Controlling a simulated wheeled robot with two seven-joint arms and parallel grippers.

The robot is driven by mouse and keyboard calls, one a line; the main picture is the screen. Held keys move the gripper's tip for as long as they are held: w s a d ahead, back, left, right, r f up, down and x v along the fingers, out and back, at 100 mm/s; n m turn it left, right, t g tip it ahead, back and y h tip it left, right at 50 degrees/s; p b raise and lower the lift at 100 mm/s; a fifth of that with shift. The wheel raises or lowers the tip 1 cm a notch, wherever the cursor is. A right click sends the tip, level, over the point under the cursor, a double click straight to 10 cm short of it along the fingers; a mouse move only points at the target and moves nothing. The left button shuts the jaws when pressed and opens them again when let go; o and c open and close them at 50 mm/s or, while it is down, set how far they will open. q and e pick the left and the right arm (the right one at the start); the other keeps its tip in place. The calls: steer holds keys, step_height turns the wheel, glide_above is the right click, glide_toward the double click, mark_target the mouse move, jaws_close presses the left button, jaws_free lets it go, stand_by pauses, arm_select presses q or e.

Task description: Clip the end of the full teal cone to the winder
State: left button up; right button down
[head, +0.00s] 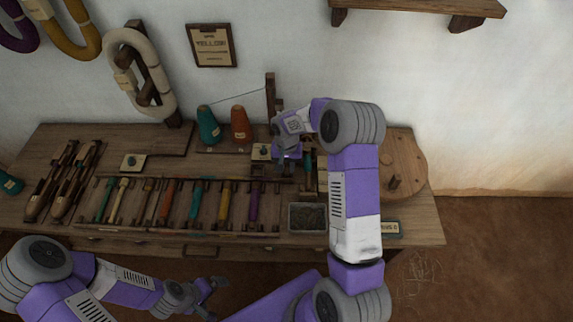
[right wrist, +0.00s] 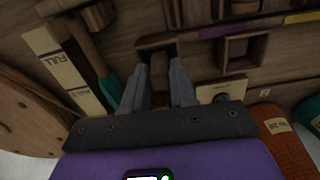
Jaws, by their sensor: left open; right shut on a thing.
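The teal cone (head: 208,127) stands upright at the back of the bench. A thin teal thread runs from its top up to the right, towards a dark wooden post (head: 270,92). My right gripper (head: 284,164) is low over the bench, right of the cones. In the right wrist view its fingers (right wrist: 159,75) are shut on a small brown wooden piece (right wrist: 158,71); no thread shows there. The winder's round wooden wheel (head: 402,155) is at the bench's right end. My left gripper (head: 212,296) is open and empty in front of the bench.
An orange cone (head: 241,126) stands right of the teal one. A pale board marked FULL (right wrist: 62,70) lies beside a teal-ended rod (right wrist: 96,65).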

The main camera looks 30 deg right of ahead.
stand_by(0.3)
steer(key=c, duration=0.8)
jaws_free()
steer(key=o, duration=0.3)
steer(key=shift+r, duration=0.1)
steer(key=shift+r+p, duration=2.85)
steer(key=shift+r, duration=1.1)
